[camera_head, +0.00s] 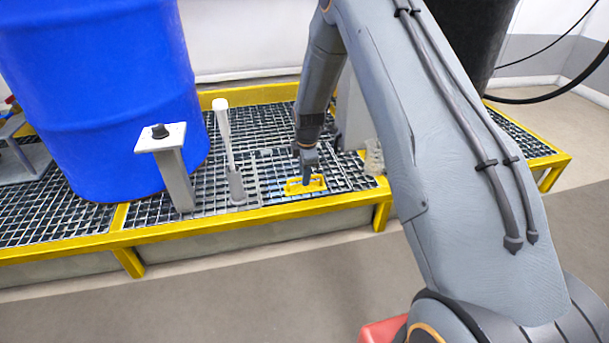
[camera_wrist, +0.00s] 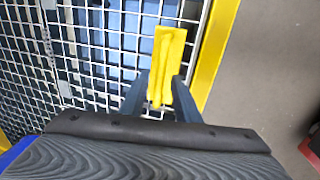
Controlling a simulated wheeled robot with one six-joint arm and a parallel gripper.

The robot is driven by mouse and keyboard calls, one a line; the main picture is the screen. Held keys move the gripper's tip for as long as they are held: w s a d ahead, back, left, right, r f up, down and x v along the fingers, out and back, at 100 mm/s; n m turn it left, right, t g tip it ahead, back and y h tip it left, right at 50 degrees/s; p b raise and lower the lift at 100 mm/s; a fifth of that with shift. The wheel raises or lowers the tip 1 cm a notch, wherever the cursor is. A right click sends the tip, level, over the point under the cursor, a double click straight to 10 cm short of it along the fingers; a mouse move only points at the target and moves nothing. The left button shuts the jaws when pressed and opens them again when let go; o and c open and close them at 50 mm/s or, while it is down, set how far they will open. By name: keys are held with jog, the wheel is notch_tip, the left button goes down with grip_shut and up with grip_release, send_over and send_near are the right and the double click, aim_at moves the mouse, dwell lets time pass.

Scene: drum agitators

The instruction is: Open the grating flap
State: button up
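The grating flap (camera_head: 279,172) is a section of metal grid on the yellow-framed platform. It appears flat, level with the grating around it. A yellow handle (camera_head: 316,184) sits on it near the front edge; it also shows in the wrist view (camera_wrist: 166,55). My gripper (camera_head: 304,176) points down at the handle. In the wrist view my two dark fingers (camera_wrist: 160,90) stand apart, one on each side of the handle's raised bar. They look open, with a narrow gap beside the bar; contact is hard to make out.
A blue drum (camera_head: 105,90) stands on the grating at left. A grey post with a square top plate (camera_head: 160,138) and an upright light rod (camera_head: 225,135) stand left of the flap. The yellow frame (camera_head: 250,217) edges the platform; floor in front is clear.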

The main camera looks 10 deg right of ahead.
grip_shut()
jog(key=shift+r, duration=0.1)
